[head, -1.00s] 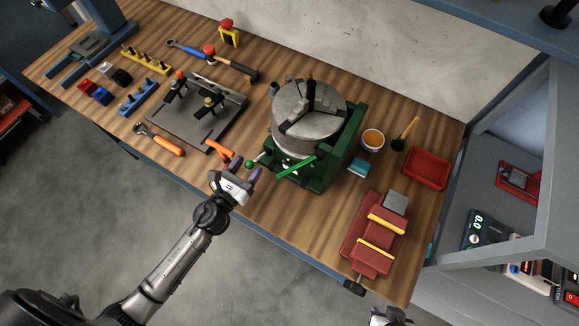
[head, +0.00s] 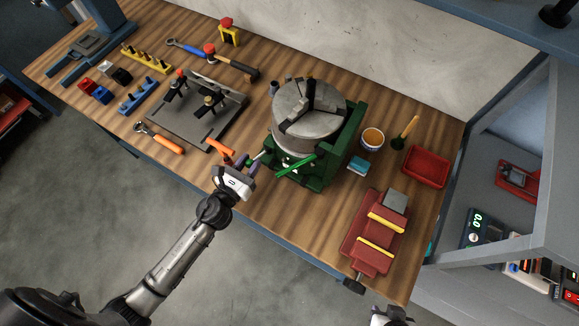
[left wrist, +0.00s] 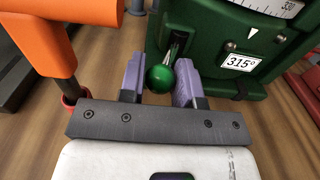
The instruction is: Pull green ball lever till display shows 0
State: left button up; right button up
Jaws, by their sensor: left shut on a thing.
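The green ball lever (left wrist: 160,78) sticks out from the front of a green rotary table (left wrist: 200,20). My left gripper (left wrist: 160,85) has its purple fingers on both sides of the ball and is shut on it. In the head view the left gripper (head: 238,163) is at the table's left front corner, the ball partly hidden by the fingers. The rotary table carries a grey three-jaw chuck (head: 308,110). My right gripper (head: 392,316) shows only partly at the bottom edge, its jaws unclear.
An orange-handled tool (left wrist: 50,35) stands close to the left of my left gripper. A green bar handle (head: 297,165) juts out right of the ball. A red vise (head: 356,232) sits at the right. Bare wood lies between the vise and rotary table.

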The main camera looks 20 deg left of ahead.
pick_arm(q)
grip_shut()
